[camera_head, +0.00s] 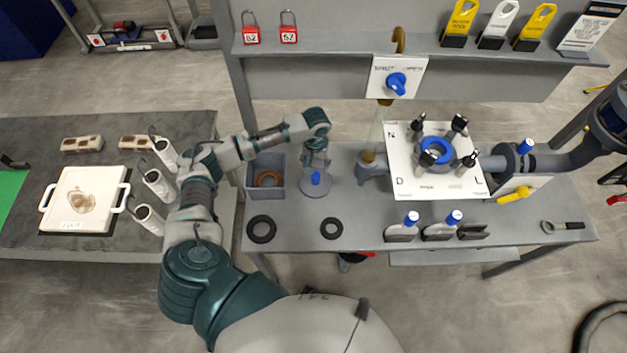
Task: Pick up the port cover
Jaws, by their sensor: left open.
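A round grey disc with a blue knob (317,186), which looks like the port cover, lies on the grey bench. My left arm comes in from the left and bends over the bench. My left gripper (316,164) points down just above the blue knob and is open. From this angle I cannot tell whether its fingers are around the knob or only over it. The gripper partly hides the far side of the disc. My right gripper is not in view.
A grey bin (281,179) with a brown ring stands left of the disc. Two black rings (262,228) lie at the front edge. A white plate with a blue ring (435,151) and clamps is to the right, beside a pipe with a yellow handle (524,194).

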